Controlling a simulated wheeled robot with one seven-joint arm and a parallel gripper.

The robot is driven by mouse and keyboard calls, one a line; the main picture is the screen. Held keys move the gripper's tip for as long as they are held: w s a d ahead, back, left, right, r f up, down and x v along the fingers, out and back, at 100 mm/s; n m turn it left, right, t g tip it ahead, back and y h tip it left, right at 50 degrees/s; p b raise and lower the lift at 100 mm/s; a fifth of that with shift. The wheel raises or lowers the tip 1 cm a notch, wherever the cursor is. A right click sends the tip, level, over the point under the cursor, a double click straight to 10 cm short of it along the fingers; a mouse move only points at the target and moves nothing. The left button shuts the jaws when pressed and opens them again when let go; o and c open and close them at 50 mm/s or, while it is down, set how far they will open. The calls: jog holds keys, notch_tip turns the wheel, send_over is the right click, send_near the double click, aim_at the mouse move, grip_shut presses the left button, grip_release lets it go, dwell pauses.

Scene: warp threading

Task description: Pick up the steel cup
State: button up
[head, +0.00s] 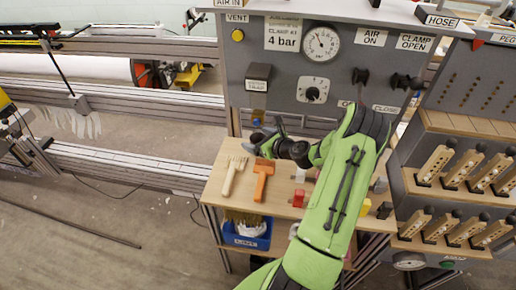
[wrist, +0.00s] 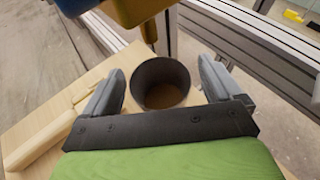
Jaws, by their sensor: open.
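The steel cup (wrist: 161,84) shows in the wrist view as a dark grey, round, open-topped vessel standing upright on the wooden shelf (wrist: 75,108). I look down into it and see a brownish inside. My gripper (wrist: 161,68) is open, with one grey finger on each side of the cup. Whether either finger touches it I cannot tell. In the head view my gripper (head: 266,134) is over the back of the shelf, below the control panel. I cannot make out the cup there; my gripper seems to hide it.
A pale wooden comb-like tool (head: 234,174) and an orange tool (head: 263,180) lie on the shelf in front of my gripper. Red blocks (head: 298,198) lie to the right. The control panel (head: 275,72) rises behind. Metal rails (head: 130,165) run left.

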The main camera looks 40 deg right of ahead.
jog(key=shift+w, duration=0.2)
jog(key=shift+c, duration=0.2)
jog(key=c, duration=1.1)
jog(key=shift+c, duration=0.2)
jog(key=shift+r, duration=0.15)
